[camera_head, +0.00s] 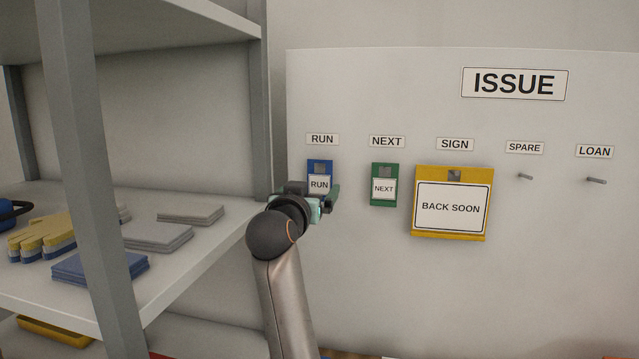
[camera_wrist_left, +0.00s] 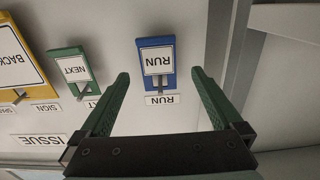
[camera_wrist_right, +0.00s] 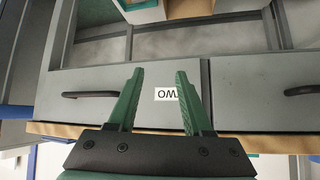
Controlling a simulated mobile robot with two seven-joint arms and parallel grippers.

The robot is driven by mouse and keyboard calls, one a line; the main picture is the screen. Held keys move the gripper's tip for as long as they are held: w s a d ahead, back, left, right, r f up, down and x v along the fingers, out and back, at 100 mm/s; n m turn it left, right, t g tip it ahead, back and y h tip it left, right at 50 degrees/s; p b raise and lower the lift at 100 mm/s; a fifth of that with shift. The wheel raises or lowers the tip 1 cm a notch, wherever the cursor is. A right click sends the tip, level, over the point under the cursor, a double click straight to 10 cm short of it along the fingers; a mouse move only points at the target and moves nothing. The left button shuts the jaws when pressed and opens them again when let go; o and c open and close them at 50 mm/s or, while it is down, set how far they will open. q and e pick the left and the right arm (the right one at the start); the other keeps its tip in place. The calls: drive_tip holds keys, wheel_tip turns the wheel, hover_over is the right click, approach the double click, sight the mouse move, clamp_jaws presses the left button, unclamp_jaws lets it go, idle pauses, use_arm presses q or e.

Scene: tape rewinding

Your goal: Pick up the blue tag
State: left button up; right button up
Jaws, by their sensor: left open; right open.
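The blue tag (camera_head: 319,167), with a white RUN label on it, hangs on the board under the RUN sign. It also shows upside down in the left wrist view (camera_wrist_left: 156,61). My left gripper (camera_head: 325,200) is close to the tag's lower part in the head view and hides some of its lower end. In the left wrist view my left gripper (camera_wrist_left: 160,82) is open, its green fingers apart on either side of the tag's line, with nothing held. My right gripper (camera_wrist_right: 158,75) is open and empty, facing a drawer front.
A green NEXT tag (camera_head: 384,185) and a yellow BACK SOON sign (camera_head: 451,204) hang to the right. The SPARE peg (camera_head: 525,177) and LOAN peg (camera_head: 597,181) are bare. A grey shelf unit (camera_head: 83,170) with stacked pads stands at left. Drawers (camera_wrist_right: 240,92) face my right gripper.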

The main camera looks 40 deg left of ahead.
sight(319, 180)
use_arm(q)
drive_tip(key=shift+p+x, duration=0.4)
drive_tip(key=shift+x, duration=1.5)
drive_tip(key=shift+w+d+f, duration=0.1)
drive_tip(key=shift+c, duration=0.2)
drive_tip(key=c, duration=1.3)
drive_tip(key=shift+r+b, duration=0.35)
drive_tip(key=b+v, duration=0.5)
drive_tip(key=v, duration=1.3)
drive_tip(key=shift+b, duration=0.4)
